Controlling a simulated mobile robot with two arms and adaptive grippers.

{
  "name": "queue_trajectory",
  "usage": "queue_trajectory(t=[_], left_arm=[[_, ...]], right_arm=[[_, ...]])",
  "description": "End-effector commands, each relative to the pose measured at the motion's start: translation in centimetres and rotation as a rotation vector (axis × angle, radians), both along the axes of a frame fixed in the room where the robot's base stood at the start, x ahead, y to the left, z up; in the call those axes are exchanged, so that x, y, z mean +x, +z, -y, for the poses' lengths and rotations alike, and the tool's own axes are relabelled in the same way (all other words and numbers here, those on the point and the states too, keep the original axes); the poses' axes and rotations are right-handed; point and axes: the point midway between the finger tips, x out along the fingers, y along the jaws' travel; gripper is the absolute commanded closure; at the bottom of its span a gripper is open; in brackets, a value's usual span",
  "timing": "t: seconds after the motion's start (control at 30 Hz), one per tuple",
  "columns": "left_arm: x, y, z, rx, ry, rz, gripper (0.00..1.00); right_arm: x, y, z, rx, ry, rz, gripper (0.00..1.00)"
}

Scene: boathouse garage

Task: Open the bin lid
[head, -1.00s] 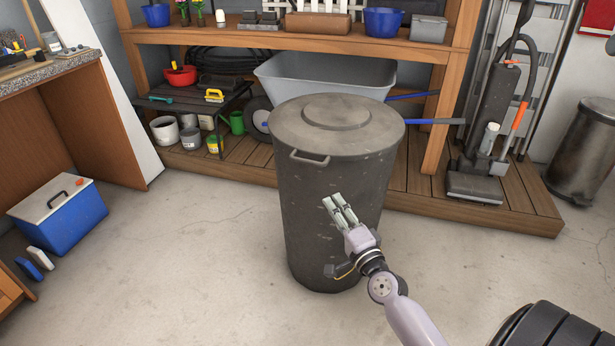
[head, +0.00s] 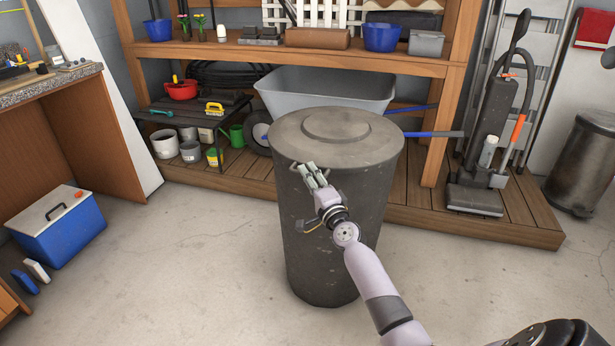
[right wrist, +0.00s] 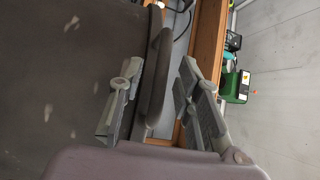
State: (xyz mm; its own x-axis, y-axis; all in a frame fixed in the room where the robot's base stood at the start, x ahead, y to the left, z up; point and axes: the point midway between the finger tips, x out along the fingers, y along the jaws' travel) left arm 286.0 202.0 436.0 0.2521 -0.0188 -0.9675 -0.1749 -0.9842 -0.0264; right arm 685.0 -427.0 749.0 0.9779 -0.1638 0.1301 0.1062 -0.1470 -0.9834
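The large dark grey bin (head: 350,225) stands upright on the floor in the middle of the head view. Its round lid (head: 375,148) lies flat on top, closed. My right gripper (head: 307,173) is at the front left of the lid rim and covers most of the lid handle there. In the right wrist view the dark handle bar (right wrist: 156,75) runs between the two fingers of my right gripper (right wrist: 160,66). The fingers are apart, with visible gaps to the bar. My left gripper is not in view.
A grey wheelbarrow (head: 325,88) and a wooden shelf (head: 270,50) stand close behind the bin. A vacuum cleaner (head: 492,140) and a metal bin (head: 583,165) are at the right. A blue cooler (head: 62,228) stands at the left. The floor around the bin's front is clear.

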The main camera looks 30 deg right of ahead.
Motion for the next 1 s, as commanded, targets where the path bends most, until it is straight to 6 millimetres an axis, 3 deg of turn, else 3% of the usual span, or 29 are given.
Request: queue_trajectory(t=[0.2,0.47,1.0], left_arm=[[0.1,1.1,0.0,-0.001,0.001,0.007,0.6],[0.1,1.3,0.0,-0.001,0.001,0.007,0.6],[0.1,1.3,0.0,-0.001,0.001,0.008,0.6]], right_arm=[[1.4,0.1,0.3,0.0,0.0,-0.001,0.69],[1.5,0.2,0.3,0.0,0.0,0.0,0.69],[1.5,0.2,0.3,0.0,0.0,-0.001,1.0]])
